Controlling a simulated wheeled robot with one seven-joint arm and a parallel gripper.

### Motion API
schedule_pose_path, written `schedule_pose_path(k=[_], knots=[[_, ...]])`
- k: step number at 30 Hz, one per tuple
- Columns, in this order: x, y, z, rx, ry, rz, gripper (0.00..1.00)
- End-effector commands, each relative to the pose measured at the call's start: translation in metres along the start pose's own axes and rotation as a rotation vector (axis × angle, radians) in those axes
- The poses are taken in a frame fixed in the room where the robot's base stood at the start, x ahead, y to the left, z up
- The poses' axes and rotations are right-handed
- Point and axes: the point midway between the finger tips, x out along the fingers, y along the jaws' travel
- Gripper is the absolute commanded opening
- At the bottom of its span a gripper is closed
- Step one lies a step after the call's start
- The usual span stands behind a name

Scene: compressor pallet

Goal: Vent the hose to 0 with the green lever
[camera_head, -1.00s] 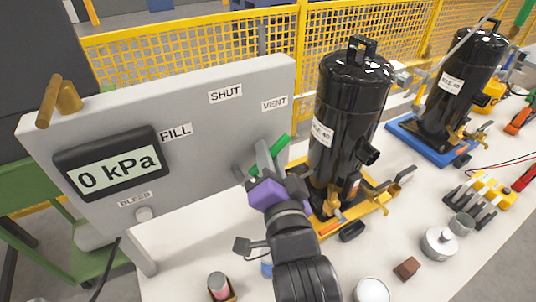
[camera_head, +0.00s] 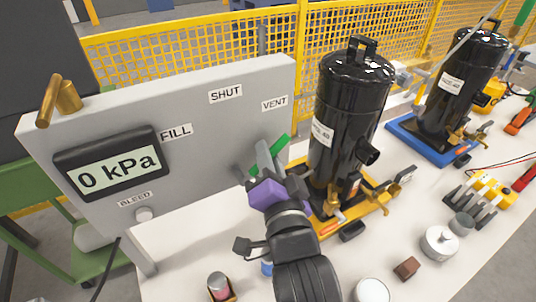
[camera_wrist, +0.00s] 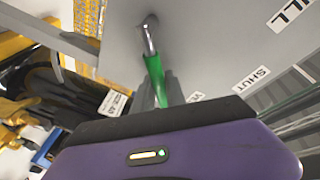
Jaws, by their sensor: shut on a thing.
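The green lever (camera_head: 281,145) sits on the grey panel (camera_head: 205,128), turned toward the VENT label (camera_head: 274,103). It also shows in the wrist view (camera_wrist: 155,80), green on a metal stem. My purple gripper (camera_head: 264,163) is at the lever, its fingers shut on the green part. The panel display (camera_head: 107,164) reads 0 kPa. The labels FILL (camera_head: 176,132) and SHUT (camera_head: 225,94) are on the same panel. The lever's pivot is partly hidden behind my fingers. The hose cannot be made out.
A black compressor (camera_head: 346,125) on a yellow base stands close right of my gripper. Another compressor (camera_head: 463,90) on a blue base is farther right. A metal cylinder (camera_head: 439,242), a brown block (camera_head: 406,268) and a small can (camera_head: 219,285) sit on the white table (camera_head: 190,245).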

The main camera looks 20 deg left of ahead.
Motion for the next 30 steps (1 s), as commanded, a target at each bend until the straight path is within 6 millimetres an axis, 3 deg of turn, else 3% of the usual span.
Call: schedule_pose_path(k=[20,30], knots=[[-0.001,-0.001,0.001,-0.026,0.004,-0.005,0.0],[-0.003,-0.014,0.002,-0.22,0.044,-0.051,0.0]])
